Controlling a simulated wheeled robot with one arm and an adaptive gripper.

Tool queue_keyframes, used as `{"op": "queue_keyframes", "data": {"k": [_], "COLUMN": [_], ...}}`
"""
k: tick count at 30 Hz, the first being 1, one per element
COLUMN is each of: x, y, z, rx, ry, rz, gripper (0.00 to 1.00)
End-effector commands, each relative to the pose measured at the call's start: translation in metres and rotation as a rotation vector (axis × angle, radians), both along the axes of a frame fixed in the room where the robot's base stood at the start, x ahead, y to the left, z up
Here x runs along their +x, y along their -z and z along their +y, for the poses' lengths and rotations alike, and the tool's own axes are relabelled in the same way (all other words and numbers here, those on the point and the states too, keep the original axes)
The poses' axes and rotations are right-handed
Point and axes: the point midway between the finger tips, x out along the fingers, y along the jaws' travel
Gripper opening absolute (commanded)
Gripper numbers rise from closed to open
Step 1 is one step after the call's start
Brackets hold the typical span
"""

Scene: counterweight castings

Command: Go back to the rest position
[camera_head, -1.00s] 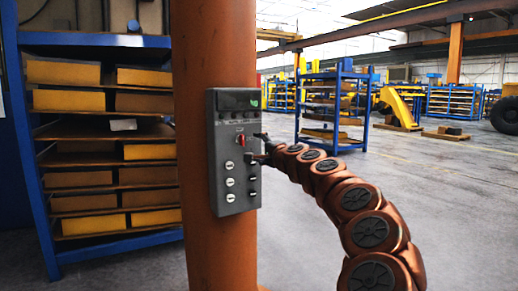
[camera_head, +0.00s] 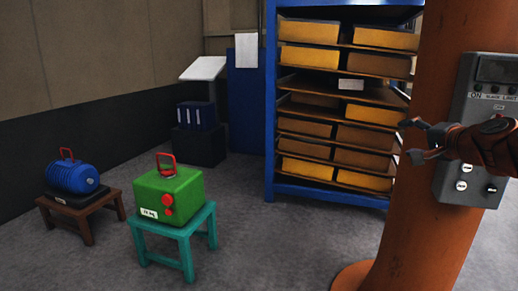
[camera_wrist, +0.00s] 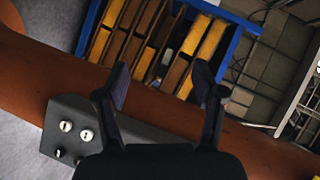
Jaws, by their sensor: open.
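My gripper (camera_head: 413,141) is at the right of the head view, in front of the orange pillar (camera_head: 440,90), with its fingers apart and nothing between them. The wrist view shows the two dark fingers (camera_wrist: 165,90) spread and empty. A grey control box (camera_head: 478,120) is fixed to the pillar, partly hidden behind my arm. In the wrist view the box (camera_wrist: 72,130) lies at the lower left, below the left finger. I cannot see the gripper touching the box or the pillar.
A blue rack (camera_head: 270,110) with yellow and brown castings stands behind the pillar. A green block (camera_head: 165,190) sits on a teal stool (camera_head: 165,236). A blue motor-like thing (camera_head: 72,177) sits on a brown stool (camera_head: 85,234). The middle floor is clear.

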Motion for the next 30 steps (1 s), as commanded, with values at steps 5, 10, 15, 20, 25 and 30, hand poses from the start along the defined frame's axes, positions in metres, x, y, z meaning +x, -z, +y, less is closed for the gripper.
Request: {"op": "queue_keyframes", "data": {"k": [5,10,15,20,25,30], "x": [-0.027,-0.075,-0.142,-0.218,-0.298,-0.358], "y": [0.04,0.094,0.159,0.22,0.269,0.297], "z": [0.102,0.177,0.226,0.243,0.235,0.218], "rx": [-0.153,-0.308,-0.465,-0.604,-0.718,-0.778], "ry": [-0.215,-0.411,-0.593,-0.74,-0.856,-0.923], "rz": [0.133,0.285,0.468,0.664,0.872,1.033], "gripper": [0.69,0.69,0.69,0.69,0.69,0.69]}}
